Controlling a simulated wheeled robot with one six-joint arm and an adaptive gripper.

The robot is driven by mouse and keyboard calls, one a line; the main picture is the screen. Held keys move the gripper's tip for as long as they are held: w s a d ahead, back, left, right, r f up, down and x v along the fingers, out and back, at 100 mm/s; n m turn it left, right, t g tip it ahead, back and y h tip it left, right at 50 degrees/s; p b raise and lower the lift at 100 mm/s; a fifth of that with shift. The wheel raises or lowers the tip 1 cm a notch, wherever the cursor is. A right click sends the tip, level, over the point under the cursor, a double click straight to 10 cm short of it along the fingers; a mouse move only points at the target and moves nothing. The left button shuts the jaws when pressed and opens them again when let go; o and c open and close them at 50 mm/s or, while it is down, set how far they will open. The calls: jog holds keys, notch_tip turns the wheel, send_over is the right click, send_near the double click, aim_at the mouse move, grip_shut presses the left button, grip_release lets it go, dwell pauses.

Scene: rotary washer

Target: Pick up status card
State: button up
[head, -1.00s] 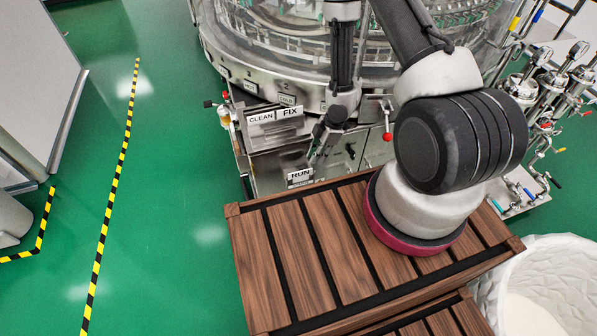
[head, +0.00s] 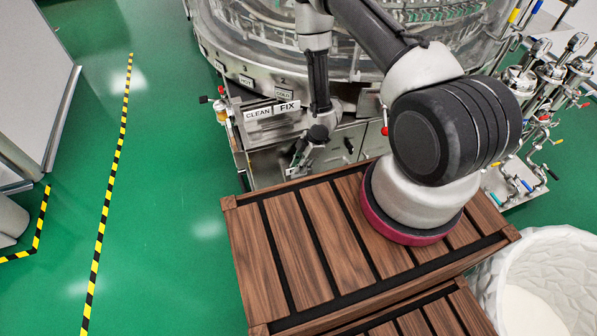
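The CLEAN card (head: 257,113) and the FIX card (head: 287,107) are white with black letters. They sit side by side on the front of the washer's metal body. My gripper (head: 294,167) points down and to the left, below and slightly right of these cards, close to the steel front and just beyond the wooden top. Its fingers are small and dark here, and I cannot tell whether they are open or shut on anything. No RUN card can be made out now, and I cannot tell whether it is hidden.
A slatted wooden top (head: 285,240) lies in front, with my arm over its right part. The round glass-and-steel washer (head: 260,60) stands behind. Pipes and valves (head: 545,95) are at right, above a white textured tub (head: 490,290). Green floor (head: 165,200) is clear at left.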

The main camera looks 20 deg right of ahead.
grip_shut()
dwell(0.3)
notch_tip(320, 180, up, 17)
dwell(1.2)
jog(key=shift+a, duration=0.1)
